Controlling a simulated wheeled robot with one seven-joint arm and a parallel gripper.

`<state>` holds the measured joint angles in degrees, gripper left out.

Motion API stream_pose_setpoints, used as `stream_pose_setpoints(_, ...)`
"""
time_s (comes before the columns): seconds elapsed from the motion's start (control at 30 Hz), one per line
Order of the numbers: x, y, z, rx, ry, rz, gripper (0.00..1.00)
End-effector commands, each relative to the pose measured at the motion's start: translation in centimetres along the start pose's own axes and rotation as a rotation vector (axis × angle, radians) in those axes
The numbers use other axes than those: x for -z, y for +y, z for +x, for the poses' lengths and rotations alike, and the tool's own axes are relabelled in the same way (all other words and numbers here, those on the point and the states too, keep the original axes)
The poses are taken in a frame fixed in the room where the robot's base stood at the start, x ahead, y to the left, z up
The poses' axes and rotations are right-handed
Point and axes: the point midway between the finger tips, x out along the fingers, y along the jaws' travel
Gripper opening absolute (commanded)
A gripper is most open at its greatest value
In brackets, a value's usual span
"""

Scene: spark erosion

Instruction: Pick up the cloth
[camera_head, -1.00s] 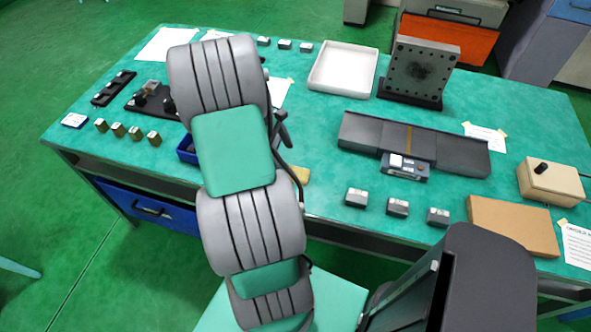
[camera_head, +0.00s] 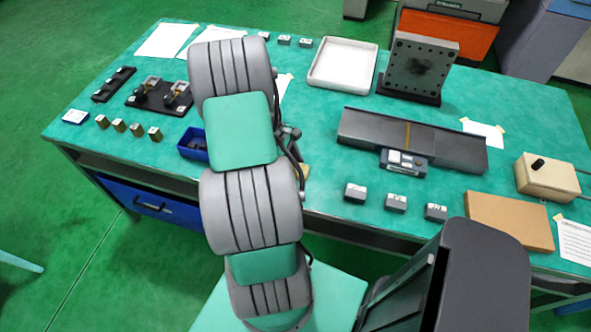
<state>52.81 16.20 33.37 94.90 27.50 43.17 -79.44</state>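No cloth can be made out for certain. A small tan-yellow patch (camera_head: 303,171) shows on the green table at the right edge of my arm; it may be part of the cloth, but my arm hides most of that spot. My grey and green arm reaches up over the middle of the table. Only a dark part near my gripper (camera_head: 291,136) shows beside the arm, above the tan patch. The fingers are hidden or too small to tell open from shut, and I cannot tell whether they touch anything.
Left of my arm are a blue bin (camera_head: 194,146), a black fixture (camera_head: 158,97) and small brass blocks. Right are a white tray (camera_head: 343,66), a drilled plate (camera_head: 420,68), a long dark gauge (camera_head: 455,147), several grey blocks and a cardboard piece (camera_head: 508,221). Bare table lies between them.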

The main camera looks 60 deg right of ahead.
Motion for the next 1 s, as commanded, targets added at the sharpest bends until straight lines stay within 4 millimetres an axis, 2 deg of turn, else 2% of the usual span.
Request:
stream_pose_setpoints(0.07,0.0,0.0,0.0,0.0,0.0,0.0,0.5)
stream_pose_setpoints(0.53,0.0,0.0,-0.1,0.0,0.0,0.0,0.13)
stream_pose_setpoints(0.83,-0.1,0.1,-0.4,-0.002,0.001,0.001,0.13)
stream_pose_setpoints(1.0,-0.9,0.2,-2.4,-0.005,0.003,0.002,0.13)
